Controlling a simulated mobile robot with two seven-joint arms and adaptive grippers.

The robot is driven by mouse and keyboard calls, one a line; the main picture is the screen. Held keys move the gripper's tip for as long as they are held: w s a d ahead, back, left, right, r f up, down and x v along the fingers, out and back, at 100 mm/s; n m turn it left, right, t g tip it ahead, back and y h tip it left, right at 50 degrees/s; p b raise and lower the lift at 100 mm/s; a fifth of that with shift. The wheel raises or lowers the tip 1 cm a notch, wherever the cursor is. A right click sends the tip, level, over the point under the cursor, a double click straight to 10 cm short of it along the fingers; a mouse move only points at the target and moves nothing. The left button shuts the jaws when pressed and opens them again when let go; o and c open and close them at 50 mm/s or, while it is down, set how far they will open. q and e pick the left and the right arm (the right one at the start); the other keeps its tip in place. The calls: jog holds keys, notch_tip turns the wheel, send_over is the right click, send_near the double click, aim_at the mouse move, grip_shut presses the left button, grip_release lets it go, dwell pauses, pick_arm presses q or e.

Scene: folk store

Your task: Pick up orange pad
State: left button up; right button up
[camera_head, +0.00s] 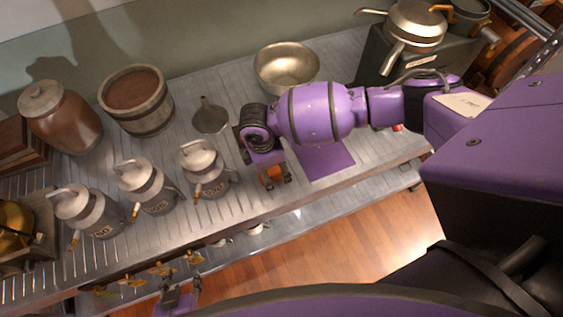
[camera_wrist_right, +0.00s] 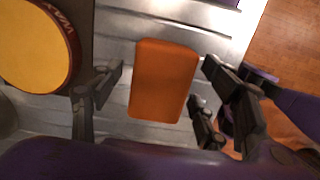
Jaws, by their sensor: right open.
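The orange pad (camera_head: 274,173) lies on the slatted metal counter near its front edge, partly hidden by my right gripper in the head view. In the right wrist view, the orange pad (camera_wrist_right: 163,82) is a rounded rectangle lying flat between the spread fingers. My right gripper (camera_head: 278,181) is open just above the pad, fingers pointing down, and it also shows in the right wrist view (camera_wrist_right: 158,88). Gaps show between the pad and the fingers on both sides. My left gripper (camera_head: 181,287) is low at the bottom edge, below the counter front, with its fingers apart and nothing seen between them.
Several grey metal jugs (camera_head: 147,187) stand left of my right gripper. A funnel (camera_head: 210,117), a wooden bucket (camera_head: 136,101) and a metal bowl (camera_head: 287,67) stand behind. A flat purple sheet (camera_head: 325,165) lies right of the pad. Small taps (camera_head: 162,269) show below the counter.

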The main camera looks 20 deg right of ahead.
jog(key=shift+f, duration=0.2)
dwell(0.5)
jog(key=shift+c, duration=0.4)
jog(key=c, duration=1.1)
